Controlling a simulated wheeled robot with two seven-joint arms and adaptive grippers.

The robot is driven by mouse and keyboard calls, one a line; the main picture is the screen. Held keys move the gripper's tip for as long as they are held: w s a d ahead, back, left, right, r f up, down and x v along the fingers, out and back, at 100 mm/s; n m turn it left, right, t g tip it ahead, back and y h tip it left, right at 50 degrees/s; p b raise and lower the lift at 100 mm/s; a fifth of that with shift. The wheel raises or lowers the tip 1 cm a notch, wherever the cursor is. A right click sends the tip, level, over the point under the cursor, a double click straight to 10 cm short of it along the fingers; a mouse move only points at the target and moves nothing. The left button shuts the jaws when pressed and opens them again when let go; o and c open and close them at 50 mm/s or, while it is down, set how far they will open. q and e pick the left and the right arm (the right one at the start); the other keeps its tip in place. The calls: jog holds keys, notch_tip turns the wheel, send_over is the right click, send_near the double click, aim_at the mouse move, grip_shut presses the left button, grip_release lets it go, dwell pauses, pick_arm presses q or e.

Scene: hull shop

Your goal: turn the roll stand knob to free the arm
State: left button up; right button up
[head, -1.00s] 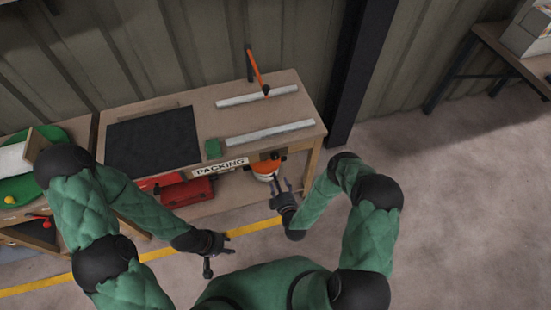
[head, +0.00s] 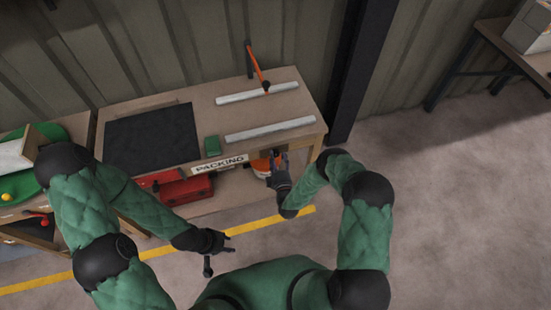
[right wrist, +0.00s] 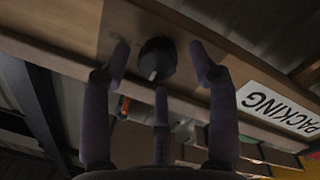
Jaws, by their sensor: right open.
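A black knob (right wrist: 157,58) with a pale mark sits on the wooden front of the packing bench (head: 262,127). In the right wrist view it lies between the spread fingers of my right gripper (right wrist: 160,55), with visible gaps on both sides. In the head view my right gripper (head: 279,172) is at the bench's front edge, right of the PACKING sign, and hides the knob. My right gripper is open. An orange arm (head: 258,70) on a dark post stands at the back of the bench top. My left gripper (head: 222,250) is open and empty, away from the bench.
A dark pillar (head: 357,75) stands at the right. The floor at right is clear.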

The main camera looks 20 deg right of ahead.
jog(key=shift+w, duration=0.4)
jog(key=c, duration=1.1)
jog(key=shift+c, duration=0.2)
